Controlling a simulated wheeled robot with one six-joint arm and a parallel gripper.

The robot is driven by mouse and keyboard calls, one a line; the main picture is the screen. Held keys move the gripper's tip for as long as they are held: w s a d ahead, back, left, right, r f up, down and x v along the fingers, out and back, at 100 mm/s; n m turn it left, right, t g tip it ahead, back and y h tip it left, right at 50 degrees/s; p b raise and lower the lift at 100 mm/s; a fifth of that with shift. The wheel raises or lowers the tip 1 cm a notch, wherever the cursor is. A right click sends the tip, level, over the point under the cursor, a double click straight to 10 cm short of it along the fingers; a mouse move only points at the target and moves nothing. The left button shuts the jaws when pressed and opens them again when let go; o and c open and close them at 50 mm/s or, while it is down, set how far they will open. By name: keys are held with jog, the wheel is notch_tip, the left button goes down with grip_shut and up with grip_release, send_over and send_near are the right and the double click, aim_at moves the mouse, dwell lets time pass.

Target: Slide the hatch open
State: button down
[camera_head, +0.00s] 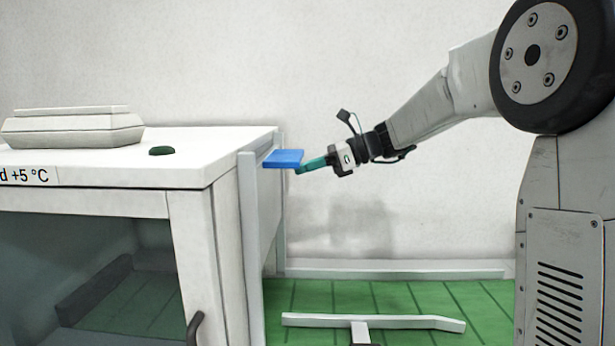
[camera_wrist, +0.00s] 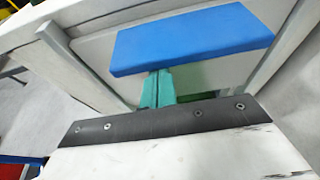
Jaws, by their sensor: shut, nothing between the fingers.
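The hatch (camera_head: 262,215) is a pale panel between upright rails on the right side of a white cabinet. A flat blue handle (camera_head: 284,158) sticks out near its top. In the wrist view the blue handle (camera_wrist: 190,40) spans the upper middle, with the pale hatch panel (camera_wrist: 97,55) behind it. My gripper (camera_head: 301,170) has teal fingers, shut with nothing between them. The fingertips are at the handle's right end, at or just under its lower edge. In the wrist view the fingers (camera_wrist: 157,88) end at the handle's lower edge; whether they touch it I cannot tell.
The white cabinet (camera_head: 190,165) carries a pale lidded box (camera_head: 72,128) and a dark green knob-like object (camera_head: 161,151) on top. A pale metal bar (camera_head: 400,322) stands low over the green floor (camera_head: 300,300).

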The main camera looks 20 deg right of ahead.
jog(key=shift+f, duration=0.1)
jog(key=s+d, duration=0.3)
jog(key=d, duration=0.5)
jog(key=shift+s+d+f, duration=0.25)
jog(key=shift+s+d, duration=0.05)
jog(key=shift+d, duration=0.1)
